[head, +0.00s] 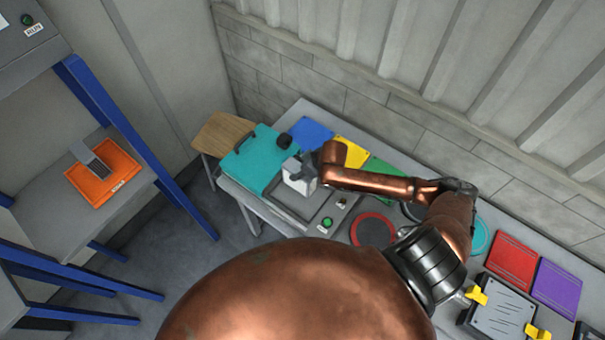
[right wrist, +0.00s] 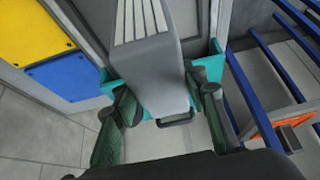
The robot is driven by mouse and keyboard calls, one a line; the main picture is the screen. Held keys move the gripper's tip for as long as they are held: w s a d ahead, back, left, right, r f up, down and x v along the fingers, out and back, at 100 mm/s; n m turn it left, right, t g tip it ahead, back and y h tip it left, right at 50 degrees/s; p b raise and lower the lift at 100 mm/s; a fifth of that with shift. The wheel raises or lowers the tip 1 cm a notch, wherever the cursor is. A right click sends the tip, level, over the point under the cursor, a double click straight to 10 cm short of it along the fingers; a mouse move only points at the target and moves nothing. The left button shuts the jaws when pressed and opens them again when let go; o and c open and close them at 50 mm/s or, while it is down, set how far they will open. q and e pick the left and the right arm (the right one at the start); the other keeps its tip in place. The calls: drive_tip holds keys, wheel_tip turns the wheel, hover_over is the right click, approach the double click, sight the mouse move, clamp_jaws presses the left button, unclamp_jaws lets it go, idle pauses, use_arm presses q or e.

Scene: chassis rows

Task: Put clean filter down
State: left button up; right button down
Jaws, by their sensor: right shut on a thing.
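My right gripper (head: 303,168) is over the left end of the long table. It is shut on a grey block with a pale top, which I take to be the clean filter (head: 298,184). In the right wrist view the filter (right wrist: 148,60) is grey with white ribs on one face. The fingers of the gripper (right wrist: 168,105) stand on either side of it. Teal shows behind it there, and I cannot tell if the filter touches anything below. A teal panel (head: 250,158) lies at the table's left end. My left gripper is not in view.
Blue (head: 312,133), yellow (head: 350,152) and green (head: 388,172) panels line the table's back edge. A green button (head: 327,222) sits near the front. An orange mat (head: 118,178) with a grey piece (head: 90,156) lies on the blue-framed bench at left. A wooden stool (head: 222,133) stands behind.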

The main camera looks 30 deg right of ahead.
drive_tip(key=f, duration=0.1)
drive_tip(key=d+f, duration=0.1)
drive_tip(key=f, duration=0.2)
drive_tip(key=shift+d+f, duration=0.25)
drive_tip(key=shift+f, duration=0.15)
drive_tip(key=shift+s, duration=0.25)
drive_tip(key=c, duration=1.6)
unclamp_jaws()
drive_tip(key=shift+w+f, duration=0.1)
drive_tip(key=shift+f, duration=0.05)
drive_tip(key=o, duration=0.3)
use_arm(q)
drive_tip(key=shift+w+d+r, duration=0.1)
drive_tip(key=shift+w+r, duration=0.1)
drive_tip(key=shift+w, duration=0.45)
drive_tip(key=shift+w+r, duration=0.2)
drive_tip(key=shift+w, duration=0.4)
use_arm(e)
drive_tip(key=shift+o, duration=0.6)
